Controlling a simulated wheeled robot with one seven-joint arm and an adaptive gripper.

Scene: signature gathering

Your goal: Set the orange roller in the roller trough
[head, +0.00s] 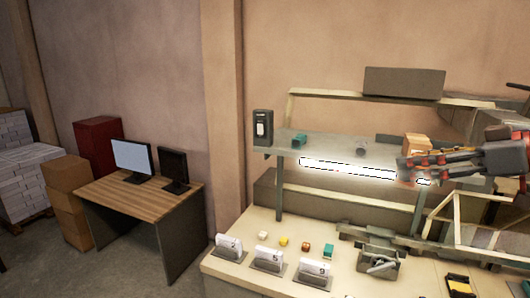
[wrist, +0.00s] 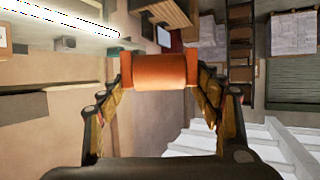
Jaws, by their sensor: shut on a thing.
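The orange roller (wrist: 160,71) is held crosswise between the fingertips of my gripper (wrist: 158,78) in the wrist view. Both fingers press on its ends. In the head view my gripper (head: 406,170) is at the right, in front of the shelf and beside the light tube, raised above the workbench. The roller is too small and covered to make out clearly there. I cannot pick out the roller trough for sure in either view.
The workbench (head: 235,262) carries several small coloured blocks, white cards in stands and a grey open box (head: 380,264) with tools. A shelf (head: 335,148) with a lit tube (head: 345,170) stands over it. A desk (head: 140,190) with monitors is at left.

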